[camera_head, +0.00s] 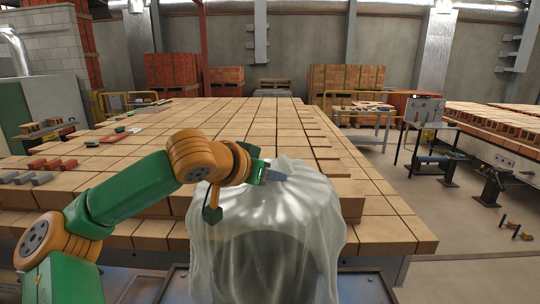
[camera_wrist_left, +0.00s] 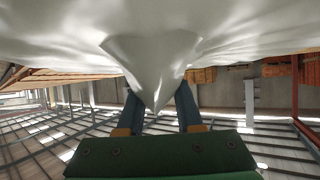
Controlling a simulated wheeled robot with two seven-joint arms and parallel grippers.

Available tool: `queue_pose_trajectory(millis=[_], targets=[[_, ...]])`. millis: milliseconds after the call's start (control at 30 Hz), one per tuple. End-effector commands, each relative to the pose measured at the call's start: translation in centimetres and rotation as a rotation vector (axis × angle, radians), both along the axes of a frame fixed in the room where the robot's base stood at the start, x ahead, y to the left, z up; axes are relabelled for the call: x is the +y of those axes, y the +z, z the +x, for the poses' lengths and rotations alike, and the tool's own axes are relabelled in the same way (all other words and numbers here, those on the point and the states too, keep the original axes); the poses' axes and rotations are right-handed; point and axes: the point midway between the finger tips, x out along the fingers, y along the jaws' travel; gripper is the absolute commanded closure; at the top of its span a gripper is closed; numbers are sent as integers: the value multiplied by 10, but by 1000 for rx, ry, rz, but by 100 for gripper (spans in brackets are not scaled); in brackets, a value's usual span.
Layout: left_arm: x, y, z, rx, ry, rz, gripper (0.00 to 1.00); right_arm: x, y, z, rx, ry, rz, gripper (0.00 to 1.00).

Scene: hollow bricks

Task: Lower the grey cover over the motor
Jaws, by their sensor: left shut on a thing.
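The grey cover (camera_head: 262,225) is a pale, partly see-through sheet that hangs in folds at the front middle of the head view. A darker rounded shape shows dimly through its lower part; I cannot tell clearly whether that is the motor. My left gripper (camera_head: 274,175) is at the top of the cover, shut on a pinch of it. In the left wrist view a pointed fold of the cover (camera_wrist_left: 152,65) sits between the two fingers of my left gripper (camera_wrist_left: 160,105), and the sheet spreads across the top. My right gripper is not in view.
A broad bed of tan hollow bricks (camera_head: 240,125) lies behind the cover. Small red bricks (camera_head: 45,164) and grey bricks (camera_head: 25,178) lie at its left. A dark metal tray or bench (camera_head: 362,289) shows at the front.

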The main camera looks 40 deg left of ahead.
Motion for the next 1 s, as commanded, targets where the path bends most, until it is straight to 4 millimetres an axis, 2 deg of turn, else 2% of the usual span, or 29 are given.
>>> queue_pose_trajectory(millis=[167,300,1000], targets=[[0,-27,0,3,0,-3,100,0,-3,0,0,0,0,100],[0,-51,0,0,0,0,100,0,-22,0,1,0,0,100],[0,-149,0,0,0,0,100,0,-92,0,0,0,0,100]])
